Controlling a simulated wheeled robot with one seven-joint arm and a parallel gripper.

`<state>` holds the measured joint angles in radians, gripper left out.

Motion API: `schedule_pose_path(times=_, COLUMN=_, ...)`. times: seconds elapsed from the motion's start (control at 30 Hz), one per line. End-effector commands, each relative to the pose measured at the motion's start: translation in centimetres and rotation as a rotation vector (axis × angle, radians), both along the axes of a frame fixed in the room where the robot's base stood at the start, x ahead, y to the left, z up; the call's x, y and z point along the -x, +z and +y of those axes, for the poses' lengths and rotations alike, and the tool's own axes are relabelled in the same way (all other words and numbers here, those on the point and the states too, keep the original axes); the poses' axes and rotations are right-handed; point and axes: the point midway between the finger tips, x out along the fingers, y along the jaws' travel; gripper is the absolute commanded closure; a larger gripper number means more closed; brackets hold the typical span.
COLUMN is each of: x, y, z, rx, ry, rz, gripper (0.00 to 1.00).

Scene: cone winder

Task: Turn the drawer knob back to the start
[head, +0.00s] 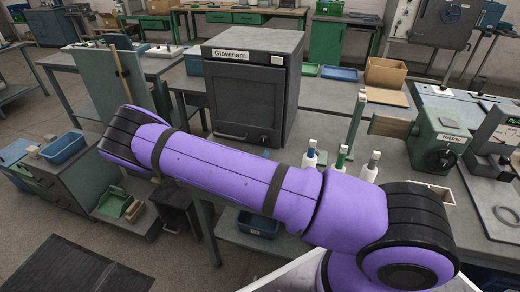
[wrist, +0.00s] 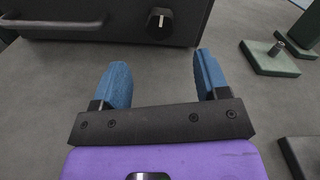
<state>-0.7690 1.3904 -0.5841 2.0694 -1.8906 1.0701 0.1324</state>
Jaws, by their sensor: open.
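A dark grey cabinet labelled "Glowmarn" (head: 245,95) stands on the bench, its front door closed. A small round black knob (head: 264,139) is low on its front, toward the right. In the wrist view the knob (wrist: 159,22) is closer, with a pale pointer mark on its face; its exact angle is hard to read. My gripper (wrist: 161,60) is open and empty, its two blue fingers spread apart. The knob is ahead of the gap between the fingertips, and they do not touch it. In the head view my purple arm largely hides the gripper.
A bar handle (wrist: 55,22) is left of the knob on the cabinet front. The grey bench top before the cabinet is clear.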

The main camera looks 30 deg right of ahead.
Motion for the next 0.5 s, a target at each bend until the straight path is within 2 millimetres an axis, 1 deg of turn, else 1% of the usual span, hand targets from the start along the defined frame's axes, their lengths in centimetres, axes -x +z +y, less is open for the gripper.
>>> schedule_pose_path(times=0.03, x=0.5, y=0.0, z=0.6, rx=0.000, ry=0.002, rz=0.000, gripper=0.32)
schedule_pose_path(times=0.2, x=1.5, y=0.0, z=1.6, rx=0.001, ry=0.001, rz=0.001, gripper=0.32)
schedule_pose_path(times=0.5, x=1.8, y=0.0, z=1.8, rx=0.000, ry=0.000, rz=0.000, gripper=0.32)
